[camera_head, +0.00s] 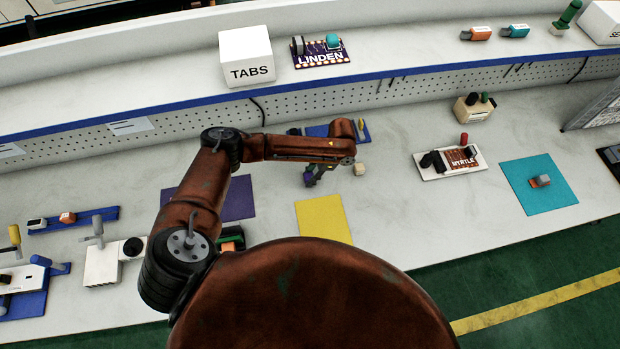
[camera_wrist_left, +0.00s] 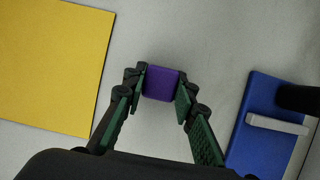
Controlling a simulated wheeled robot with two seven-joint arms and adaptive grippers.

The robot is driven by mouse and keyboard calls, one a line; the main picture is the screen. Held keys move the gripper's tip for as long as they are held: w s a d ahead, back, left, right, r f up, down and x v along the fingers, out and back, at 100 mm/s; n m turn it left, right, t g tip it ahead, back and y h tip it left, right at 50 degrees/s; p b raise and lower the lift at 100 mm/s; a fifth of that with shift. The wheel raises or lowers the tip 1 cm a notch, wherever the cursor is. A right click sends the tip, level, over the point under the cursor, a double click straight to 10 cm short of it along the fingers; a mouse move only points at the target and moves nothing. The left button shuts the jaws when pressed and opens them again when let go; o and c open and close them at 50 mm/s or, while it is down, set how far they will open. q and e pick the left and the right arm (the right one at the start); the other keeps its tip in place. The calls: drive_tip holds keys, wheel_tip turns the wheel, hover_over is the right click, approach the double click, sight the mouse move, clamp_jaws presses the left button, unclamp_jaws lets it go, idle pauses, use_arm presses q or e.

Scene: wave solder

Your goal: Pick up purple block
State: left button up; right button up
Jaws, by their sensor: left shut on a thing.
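The purple block (camera_wrist_left: 161,85) sits between the two fingertips of my left gripper (camera_wrist_left: 160,88) in the left wrist view. The fingers are shut on its sides. In the head view my left gripper (camera_head: 314,178) is over the workbench, behind the yellow mat, and a small part of the purple block (camera_head: 308,176) shows at its tips. I cannot tell whether the block touches the bench or is just above it. My right gripper is not in view.
The yellow mat (camera_head: 324,219) is in front of the gripper, and a purple mat (camera_head: 238,199) lies to the left. A small beige block (camera_head: 359,169) stands just right of the gripper. A blue tray (camera_wrist_left: 262,125) is close by. The teal mat (camera_head: 540,197) is far right.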

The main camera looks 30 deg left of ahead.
sight(307, 176)
use_arm(q)
drive_tip(key=shift+r, duration=0.55)
wheel_tip(307, 176, up, 2)
drive_tip(key=shift+w+r, duration=0.1)
drive_tip(key=shift+r, duration=0.1)
drive_tip(key=s+d+r, duration=0.2)
drive_tip(key=d+r, duration=0.2)
drive_tip(key=d, duration=0.2)
drive_tip(key=s+d+r+p, duration=0.1)
drive_tip(key=s+d+r, duration=0.2)
drive_tip(key=d+r, duration=0.2)
drive_tip(key=shift+s+d+r, duration=0.3)
drive_tip(key=shift+d, duration=0.65)
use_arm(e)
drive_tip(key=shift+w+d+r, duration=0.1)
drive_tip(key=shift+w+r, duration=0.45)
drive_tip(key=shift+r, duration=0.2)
